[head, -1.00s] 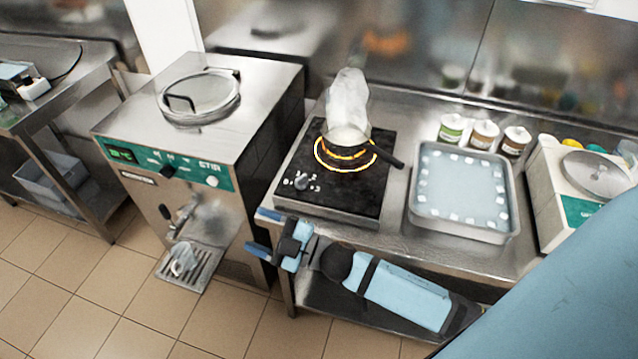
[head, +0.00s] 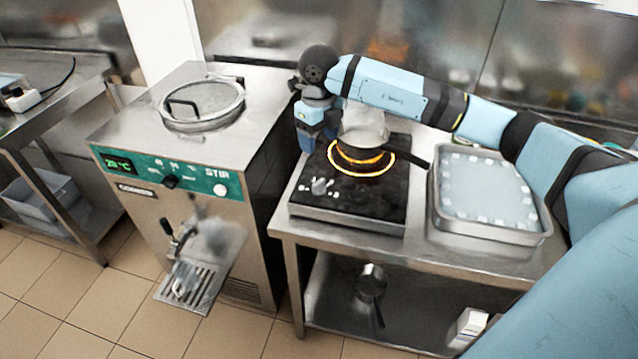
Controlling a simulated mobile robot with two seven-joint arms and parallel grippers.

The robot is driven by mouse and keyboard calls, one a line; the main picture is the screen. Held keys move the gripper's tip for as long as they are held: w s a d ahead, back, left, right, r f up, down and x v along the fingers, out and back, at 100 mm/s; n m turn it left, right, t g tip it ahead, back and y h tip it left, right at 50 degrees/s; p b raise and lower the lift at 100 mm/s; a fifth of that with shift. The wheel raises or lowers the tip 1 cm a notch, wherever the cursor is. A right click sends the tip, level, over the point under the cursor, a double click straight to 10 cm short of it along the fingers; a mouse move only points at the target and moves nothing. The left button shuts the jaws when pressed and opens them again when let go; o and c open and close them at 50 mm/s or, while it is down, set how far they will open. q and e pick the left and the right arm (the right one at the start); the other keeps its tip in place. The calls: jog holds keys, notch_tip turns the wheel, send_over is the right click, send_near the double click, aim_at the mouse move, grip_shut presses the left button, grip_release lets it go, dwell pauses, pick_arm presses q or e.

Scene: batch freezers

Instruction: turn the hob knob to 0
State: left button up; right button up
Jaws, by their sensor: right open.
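The hob (head: 376,201) is a black plate on a metal body, and its heating ring (head: 362,170) glows orange. The hob knob (head: 320,186) is a small grey knob at the hob's front left. The number its pointer faces is too blurred to read. A small pan (head: 365,143) with a dark handle is at the ring, with pale steam above it. My right gripper (head: 318,138) is open and points down near the hob's back left corner. It is behind the knob in the picture and apart from it. My left gripper is out of view.
A metal tray (head: 487,228) is right of the hob. The batch freezer (head: 130,131) with its round lid (head: 201,103) stands to the left. My right arm spans the back of the table. A dark pan (head: 370,283) rests on the lower shelf.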

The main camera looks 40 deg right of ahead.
aim_at(319, 182)
notch_tip(319, 182, down, 14)
jog(key=shift+r+p, duration=0.25)
jog(key=shift+p, duration=0.6)
jog(key=shift+c, duration=0.5)
jog(key=c, duration=0.8)
